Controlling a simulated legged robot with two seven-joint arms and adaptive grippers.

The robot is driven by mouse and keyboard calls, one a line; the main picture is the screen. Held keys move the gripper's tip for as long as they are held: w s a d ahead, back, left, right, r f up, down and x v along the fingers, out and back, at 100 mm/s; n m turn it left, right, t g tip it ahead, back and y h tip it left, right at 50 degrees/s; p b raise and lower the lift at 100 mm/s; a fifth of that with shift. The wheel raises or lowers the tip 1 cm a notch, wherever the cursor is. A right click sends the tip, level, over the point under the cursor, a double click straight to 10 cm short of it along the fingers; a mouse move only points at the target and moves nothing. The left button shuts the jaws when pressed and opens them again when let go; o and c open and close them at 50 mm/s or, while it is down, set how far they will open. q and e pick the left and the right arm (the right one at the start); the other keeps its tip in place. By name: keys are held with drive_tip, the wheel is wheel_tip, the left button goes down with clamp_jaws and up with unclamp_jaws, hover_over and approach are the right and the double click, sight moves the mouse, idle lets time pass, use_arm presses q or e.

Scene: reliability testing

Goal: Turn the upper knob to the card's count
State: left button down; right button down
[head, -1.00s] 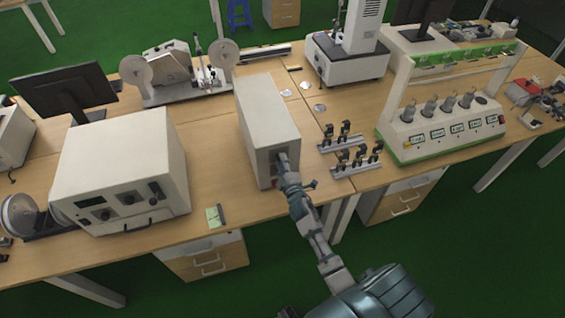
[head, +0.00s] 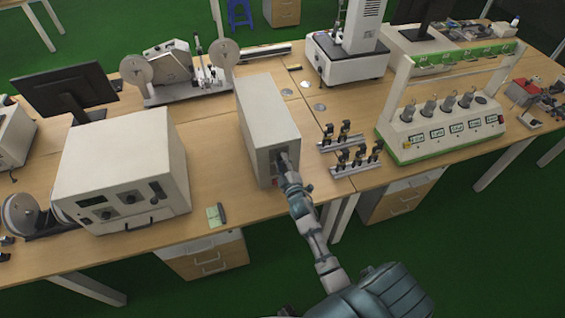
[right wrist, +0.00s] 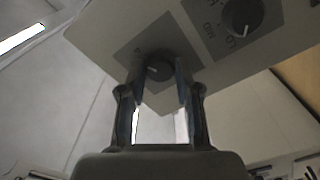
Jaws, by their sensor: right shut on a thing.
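A tall pale box (head: 268,120) stands on the wooden bench with its dark control panel facing me. My right gripper (head: 284,157) is at the upper part of this panel. In the right wrist view, the fingers (right wrist: 160,80) are shut on a dark round knob (right wrist: 158,70) with a light pointer mark. My left gripper is out of view.
A wide pale instrument (head: 120,165) with knobs and a handle stands to the left. Small black clamps on rails (head: 356,160) lie close to the right of the box. A white-and-green rack (head: 440,140) stands farther right. Bare bench lies between box and instrument.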

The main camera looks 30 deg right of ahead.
drive_tip(key=shift+f, duration=0.25)
drive_tip(key=c, duration=1)
unclamp_jaws()
drive_tip(key=shift+o, duration=1)
drive_tip(key=shift+w, duration=0.1)
drive_tip(key=shift+r, duration=0.1)
drive_tip(key=v, duration=1.2)
drive_tip(key=shift+d, duration=0.1)
